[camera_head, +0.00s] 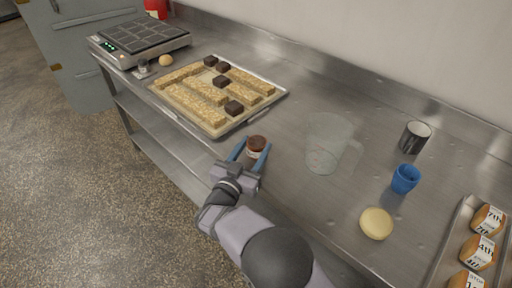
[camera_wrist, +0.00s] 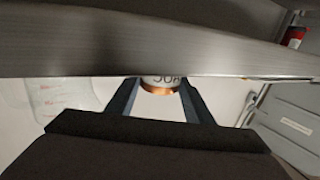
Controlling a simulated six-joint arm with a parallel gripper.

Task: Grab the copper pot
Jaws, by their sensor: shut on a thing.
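A small copper-coloured pot (camera_head: 257,144) with a pale label is between the blue fingers of my gripper (camera_head: 251,153), at the front edge of the steel counter. My gripper is shut on it, with one finger on each side. In the wrist view the pot (camera_wrist: 160,84) shows a pale label with dark letters and a copper band. The steel edge hides the rest of it there. The fingers (camera_wrist: 158,98) reach to both its sides. I cannot tell whether the pot touches the counter.
A tray (camera_head: 281,92) of oat bars and dark cakes lies behind the pot. A clear jug (camera_head: 325,145) stands to the right, with a dark mug (camera_head: 414,137), a blue cup (camera_head: 405,179) and a pale round (camera_head: 376,223). A tray of labelled loaves (camera_head: 479,252) is far right.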

